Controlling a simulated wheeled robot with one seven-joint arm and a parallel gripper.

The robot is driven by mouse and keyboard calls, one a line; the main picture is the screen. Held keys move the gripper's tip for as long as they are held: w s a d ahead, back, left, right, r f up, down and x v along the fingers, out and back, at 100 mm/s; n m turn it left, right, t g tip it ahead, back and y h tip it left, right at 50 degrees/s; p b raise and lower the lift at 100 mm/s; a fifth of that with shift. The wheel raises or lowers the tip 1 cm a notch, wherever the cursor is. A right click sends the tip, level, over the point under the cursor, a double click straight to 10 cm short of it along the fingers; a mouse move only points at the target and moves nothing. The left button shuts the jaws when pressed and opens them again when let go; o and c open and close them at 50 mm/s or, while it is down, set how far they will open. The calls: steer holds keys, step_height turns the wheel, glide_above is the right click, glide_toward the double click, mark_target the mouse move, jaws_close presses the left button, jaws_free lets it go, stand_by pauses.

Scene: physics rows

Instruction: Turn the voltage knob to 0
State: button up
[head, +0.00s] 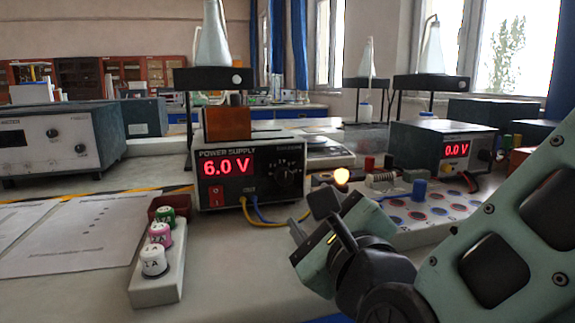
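The power supply (249,176) stands on the bench near the middle, with a red display (225,167) reading 6.0 V. Its round black voltage knob (285,173) is on the right of the front panel, with scale marks around it. The knob's pointer is too small to read. A red switch (216,195) sits below the display. My gripper (309,218) is in front of and below the knob, to its right in the picture. Its two fingertips are apart with nothing seen between them, and it appears clear of the knob.
Yellow and blue wires (256,212) leave the supply's front and pass behind my gripper. A lit bulb (341,176) stands by a circuit board (425,211) at right. Another meter (441,149) reads 0.0 V. A white strip with capped pots (158,283) and paper sheets lie at left.

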mark_target(285, 179)
steer(key=x, duration=1.3)
steer(key=shift+w+a+f, duration=0.1)
steer(key=shift+w, duration=0.3)
steer(key=c, duration=1)
